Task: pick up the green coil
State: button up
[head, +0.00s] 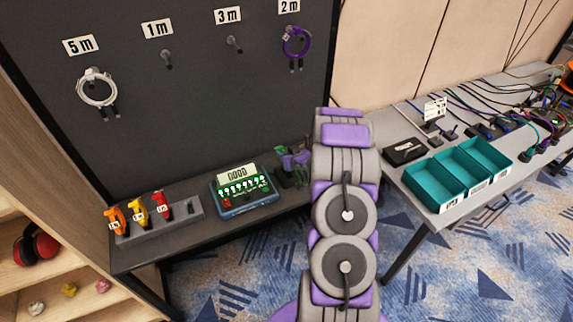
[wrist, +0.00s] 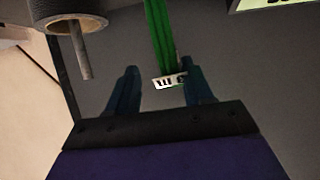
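The green coil (wrist: 160,35) shows in the wrist view as green strands running down from the top edge, with a white printed tag (wrist: 170,81) at its lower end. My gripper (wrist: 162,80) has its two dark blue fingers spread apart, one on either side of the tagged end. I see no finger pressed against the coil, though depth is hard to judge. In the head view my arm hides most of my gripper (head: 293,165); small green patches show by it, and I cannot tell if they are the coil.
A dark board (head: 190,95) carries pegs with length labels, a white coil (head: 97,88) and a purple coil (head: 296,42). A tester (head: 241,198) and a tool holder (head: 158,228) sit on the shelf below. Teal bins (head: 436,183) stand on the right table. A grey peg (wrist: 82,50) is near my gripper.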

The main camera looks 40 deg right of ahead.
jog(key=shift+d+f, duration=0.1)
jog(key=shift+d, duration=0.1)
jog(key=c, duration=0.3)
jog(key=shift+a+r, duration=0.2)
jog(key=shift+a, duration=0.5)
jog(key=c, duration=0.6)
jog(key=shift+d+f, duration=0.1)
jog(key=shift+d, duration=0.35)
grip_shut()
